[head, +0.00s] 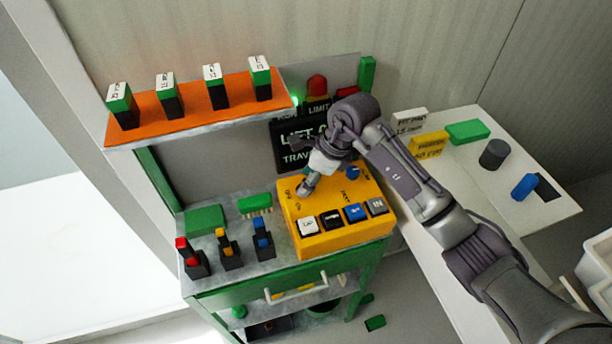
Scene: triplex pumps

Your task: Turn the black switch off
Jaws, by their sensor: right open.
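A yellow control box (372,194) stands on the workbench. Small dark lettering, seemingly OFF and ON, is at its left side near my right gripper (307,186). My right gripper is open, its fingers pointing down close over that upper left part of the box. It hides what lies beneath it, so I cannot make out a black switch there or tell its position. I cannot tell whether the fingers touch anything. A black key (331,218) sits in the box's front row between a white key (308,226) and a blue key (355,212). My left gripper is not in view.
A blue knob (352,172) is at the box's back. A dark sign (297,133) stands behind. An orange shelf (200,115) with several labelled blocks is upper left. Red, yellow and blue-topped levers stand left of the box. A white table (540,212) is at right.

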